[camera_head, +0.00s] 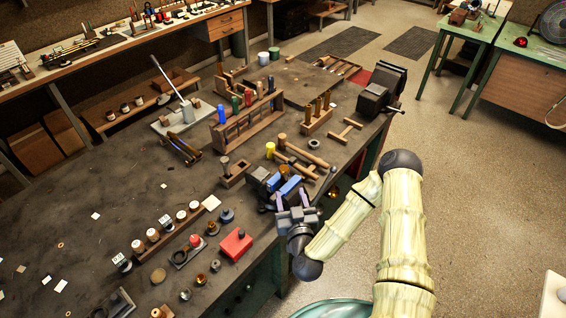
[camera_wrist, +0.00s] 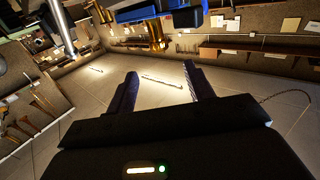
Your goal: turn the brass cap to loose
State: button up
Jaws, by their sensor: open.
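My gripper (camera_head: 292,203) is at the bench's right edge, beside a vise with blue jaws (camera_head: 289,185). In the wrist view my gripper (camera_wrist: 160,72) is open, with nothing between its two dark fingers. A brass piece (camera_wrist: 157,32) shows beyond the fingertips, just below a blue block (camera_wrist: 172,13). It is apart from the fingers. It may be the brass cap, but I cannot tell for sure. In the head view my gripper and the vise hide that spot. A small brass part (camera_head: 333,193) shows near the bench edge, right of the vise.
The dark workbench (camera_head: 130,190) carries a wooden rack (camera_head: 247,122), a mallet (camera_head: 302,155) and a red box (camera_head: 235,243). Several small cups and jars stand at the front. A second dark vise (camera_head: 380,90) is at the far right corner. The floor to the right is clear.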

aim_at(284, 170)
jog(key=x, duration=1.4)
jog(key=shift+s, duration=0.1)
jog(key=c, duration=1)
